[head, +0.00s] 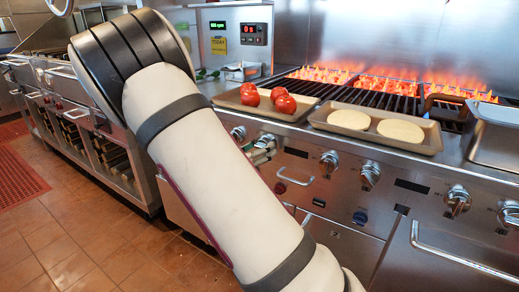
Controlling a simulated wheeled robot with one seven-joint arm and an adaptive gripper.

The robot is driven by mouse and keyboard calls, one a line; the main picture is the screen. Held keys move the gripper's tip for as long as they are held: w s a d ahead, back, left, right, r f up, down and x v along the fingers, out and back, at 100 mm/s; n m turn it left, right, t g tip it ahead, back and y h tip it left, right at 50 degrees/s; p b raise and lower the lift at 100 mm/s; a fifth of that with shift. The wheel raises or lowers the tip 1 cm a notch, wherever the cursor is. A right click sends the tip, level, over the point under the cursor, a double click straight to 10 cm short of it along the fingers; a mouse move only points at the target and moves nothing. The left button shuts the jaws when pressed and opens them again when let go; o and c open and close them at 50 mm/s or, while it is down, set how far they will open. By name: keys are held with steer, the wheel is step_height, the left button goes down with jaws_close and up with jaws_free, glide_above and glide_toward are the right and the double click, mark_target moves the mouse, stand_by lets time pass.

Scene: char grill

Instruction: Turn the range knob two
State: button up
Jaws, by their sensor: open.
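Range knobs line the steel front panel: one at the far left (238,133), a second (266,141) right of it, then knobs at the middle (329,161), right of middle (370,175), and toward the right (457,200). No readable number shows on them. My pale arm crosses the picture in front of the panel and hides part of it. Pale finger-like parts of my gripper (259,155) show past the arm's edge, close to the second knob. The gripper is open and mostly hidden behind the arm. I cannot tell whether it touches the knob.
A tray (285,115) of tomatoes and a tray (430,148) with two pale flat rounds sit on the range top. Flames burn on the grill behind. A steel pan (495,140) stands at right. A door handle (460,262) sticks out below.

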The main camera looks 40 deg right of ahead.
steer(key=c, duration=1.2)
steer(key=shift+o, duration=0.2)
steer(key=m, duration=0.4)
steer(key=shift+m+b, duration=0.3)
steer(key=shift+b, duration=0.05)
steer(key=shift+m+y+b, duration=0.4)
steer(key=shift+m+b, duration=0.65)
steer(key=shift+m, duration=0.85)
steer(key=o, duration=1.2)
steer(key=shift+c, duration=0.2)
